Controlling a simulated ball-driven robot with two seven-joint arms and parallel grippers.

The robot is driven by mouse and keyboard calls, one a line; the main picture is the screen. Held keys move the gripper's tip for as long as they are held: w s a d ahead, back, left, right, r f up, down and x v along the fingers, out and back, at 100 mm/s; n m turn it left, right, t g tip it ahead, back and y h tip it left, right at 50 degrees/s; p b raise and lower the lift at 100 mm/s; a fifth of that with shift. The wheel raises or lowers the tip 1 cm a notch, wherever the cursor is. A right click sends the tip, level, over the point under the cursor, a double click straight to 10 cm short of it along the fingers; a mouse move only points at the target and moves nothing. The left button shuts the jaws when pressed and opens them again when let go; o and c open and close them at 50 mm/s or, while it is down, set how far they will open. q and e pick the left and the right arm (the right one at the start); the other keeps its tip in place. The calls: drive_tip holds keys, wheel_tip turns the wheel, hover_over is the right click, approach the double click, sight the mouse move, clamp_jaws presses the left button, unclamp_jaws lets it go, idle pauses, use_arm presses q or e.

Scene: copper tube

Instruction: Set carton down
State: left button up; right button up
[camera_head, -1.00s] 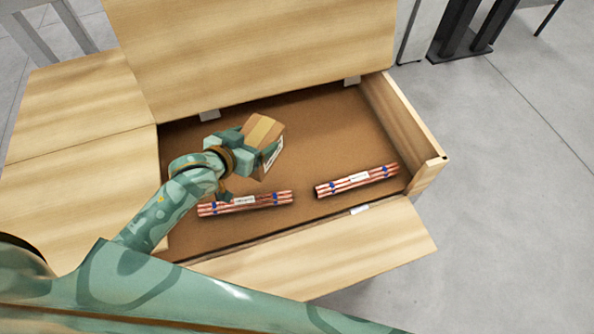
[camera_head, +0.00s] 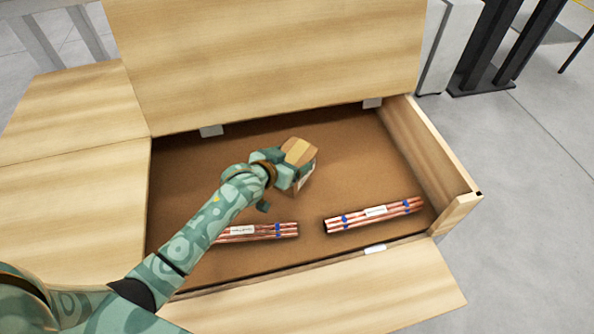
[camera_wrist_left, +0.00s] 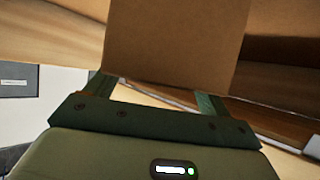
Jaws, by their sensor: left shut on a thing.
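A small brown carton (camera_head: 299,152) with a lighter tape strip and a white label is held by my left gripper (camera_head: 290,168), inside the large wooden box (camera_head: 447,165). The left wrist view shows the carton (camera_wrist_left: 175,45) between the two fingers of the gripper (camera_wrist_left: 158,90). The carton is over the brown box floor (camera_head: 345,145), toward the back middle. I cannot tell whether its underside touches the floor. My right gripper is not in view.
Two bundles of copper tubes with blue ties lie on the box floor near the front: a left bundle (camera_head: 262,231), partly behind my arm, and a right bundle (camera_head: 373,214). The box flaps (camera_head: 270,60) are folded open. Floor right of the carton is clear.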

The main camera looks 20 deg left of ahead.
use_arm(q)
drive_tip(key=shift+w+d+f+b, duration=0.25)
drive_tip(key=shift+w+f, duration=0.1)
drive_tip(key=shift+f, duration=0.1)
drive_tip(key=shift+w+d+f+b, duration=0.1)
drive_tip(key=shift+w+f+b, duration=0.1)
drive_tip(key=shift+w+f, duration=0.15)
drive_tip(key=f+b, duration=0.1)
drive_tip(key=f, duration=0.1)
drive_tip(key=f+b, duration=0.1)
drive_tip(key=f, duration=0.1)
drive_tip(key=shift+w+d, duration=0.1)
drive_tip(key=shift+w, duration=0.1)
drive_tip(key=shift+r, duration=0.2)
drive_tip(key=o, duration=1.1)
drive_tip(key=shift+f, duration=0.15)
drive_tip(key=shift+s+r, duration=0.2)
drive_tip(key=shift+r, duration=0.15)
drive_tip(key=p+v, duration=0.6)
drive_tip(key=v, duration=0.5)
drive_tip(key=shift+s, duration=0.35)
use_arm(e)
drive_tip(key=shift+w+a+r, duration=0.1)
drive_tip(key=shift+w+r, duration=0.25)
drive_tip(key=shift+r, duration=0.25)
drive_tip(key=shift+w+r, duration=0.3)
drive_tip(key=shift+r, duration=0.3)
